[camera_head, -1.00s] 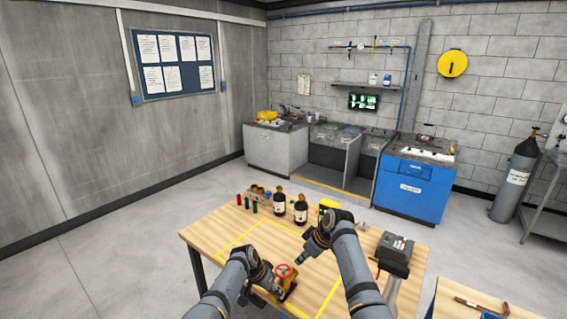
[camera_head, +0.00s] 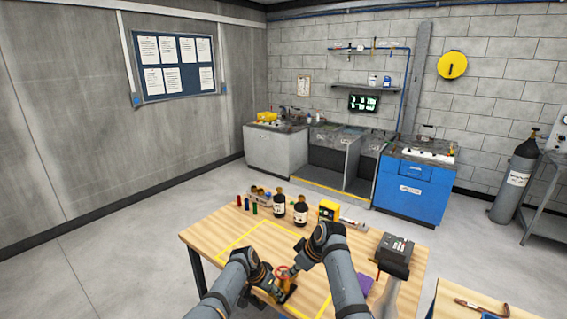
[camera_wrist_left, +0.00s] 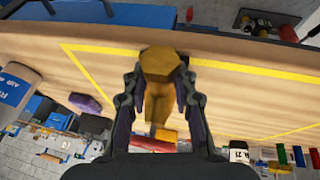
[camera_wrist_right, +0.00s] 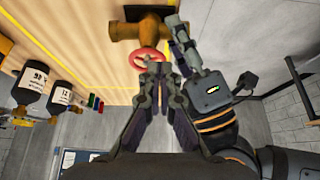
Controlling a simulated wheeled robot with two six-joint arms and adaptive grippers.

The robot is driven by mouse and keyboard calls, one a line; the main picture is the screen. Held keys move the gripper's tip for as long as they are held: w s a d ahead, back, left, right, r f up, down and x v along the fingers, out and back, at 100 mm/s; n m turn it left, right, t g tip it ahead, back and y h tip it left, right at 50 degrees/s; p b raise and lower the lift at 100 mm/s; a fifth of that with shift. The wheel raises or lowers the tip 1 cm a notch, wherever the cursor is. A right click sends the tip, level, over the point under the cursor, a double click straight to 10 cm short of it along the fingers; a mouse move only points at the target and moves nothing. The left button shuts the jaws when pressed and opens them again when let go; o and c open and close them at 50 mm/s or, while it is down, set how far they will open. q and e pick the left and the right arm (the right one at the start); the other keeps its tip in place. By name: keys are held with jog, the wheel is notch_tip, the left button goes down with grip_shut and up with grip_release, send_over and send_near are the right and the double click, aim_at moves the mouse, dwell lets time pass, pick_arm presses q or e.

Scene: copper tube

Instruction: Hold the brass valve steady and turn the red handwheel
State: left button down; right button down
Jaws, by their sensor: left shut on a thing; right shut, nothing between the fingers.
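The brass valve (camera_head: 289,293) is on the wooden table, inside the yellow outline. Its red handwheel (camera_head: 283,272) is partly covered by my grippers in the head view. My left gripper (camera_wrist_left: 161,88) is shut on the valve, one finger on each side of the brass body. The right wrist view shows the valve (camera_wrist_right: 140,28) with the red handwheel (camera_wrist_right: 148,59) in front of it. My right gripper (camera_wrist_right: 156,68) is shut and empty, its fingertips at the handwheel's rim; I cannot tell whether they touch it.
Two dark bottles (camera_head: 300,214) and a yellow meter (camera_head: 328,210) stand at the table's back. A grey-black device (camera_head: 394,250) is at the right, with a purple thing (camera_head: 365,284) near my right arm. The table's left part (camera_head: 215,240) is clear.

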aim_at(283, 274)
notch_tip(283, 274, down, 4)
jog(key=shift+f, duration=0.2)
jog(key=shift+w+a, duration=0.1)
jog(key=shift+w, duration=0.15)
dwell(0.7)
jog(key=shift+w, duration=0.15)
jog(key=shift+w+d, duration=0.95)
jog(key=shift+w, duration=0.3)
dwell(0.3)
jog(key=shift+d, duration=0.1)
